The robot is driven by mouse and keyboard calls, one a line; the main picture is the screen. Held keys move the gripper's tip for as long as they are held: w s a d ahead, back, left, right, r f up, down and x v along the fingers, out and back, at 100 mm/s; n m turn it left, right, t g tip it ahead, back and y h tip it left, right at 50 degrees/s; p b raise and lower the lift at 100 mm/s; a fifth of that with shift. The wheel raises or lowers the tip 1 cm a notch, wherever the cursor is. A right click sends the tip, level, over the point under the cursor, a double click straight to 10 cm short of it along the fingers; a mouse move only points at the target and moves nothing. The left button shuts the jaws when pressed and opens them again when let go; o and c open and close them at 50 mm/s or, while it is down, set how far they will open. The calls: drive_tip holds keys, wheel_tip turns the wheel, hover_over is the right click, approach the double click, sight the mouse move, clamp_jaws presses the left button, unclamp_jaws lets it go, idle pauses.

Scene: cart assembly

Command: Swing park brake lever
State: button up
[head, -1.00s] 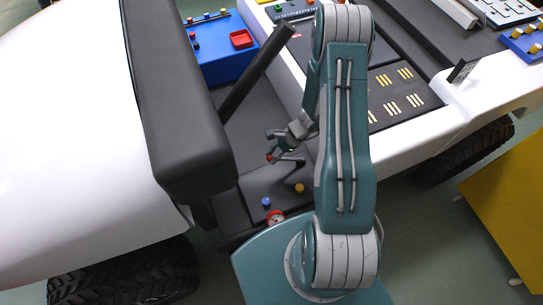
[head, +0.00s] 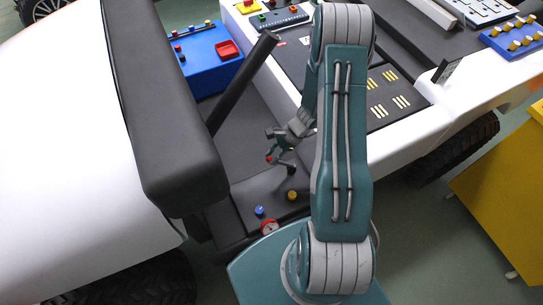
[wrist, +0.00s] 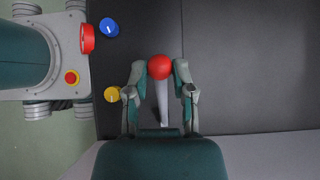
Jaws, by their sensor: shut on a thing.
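The park brake lever has a red ball knob (wrist: 160,67) and a pale grey shaft (wrist: 162,100). In the wrist view the knob sits between the two fingertips of my gripper (wrist: 159,65), and the shaft runs back between the fingers. My gripper is shut on the knob. In the head view my gripper (head: 272,146) is low over the dark panel, left of my upper arm, and the red knob (head: 268,159) is a small spot at its tip. The lever's base is hard to make out.
A blue knob (wrist: 109,28) and a yellow knob (wrist: 112,94) stand on the panel left of the lever. A dark slanted bar (head: 243,84) and a black seat back (head: 160,120) rise to the left. A blue box (head: 207,58) lies farther back.

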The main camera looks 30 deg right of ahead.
drive_tip(key=shift+w+d+r, duration=0.1)
drive_tip(key=shift+w+d, duration=0.05)
drive_tip(key=shift+w, duration=0.1)
drive_tip(key=shift+v, duration=0.75)
drive_tip(key=shift+d, duration=0.15)
drive_tip(key=o, duration=0.9)
drive_tip(key=shift+s, duration=0.1)
drive_tip(key=v, duration=1.1)
drive_tip(key=shift+d+r, duration=0.2)
drive_tip(key=shift+d, duration=0.05)
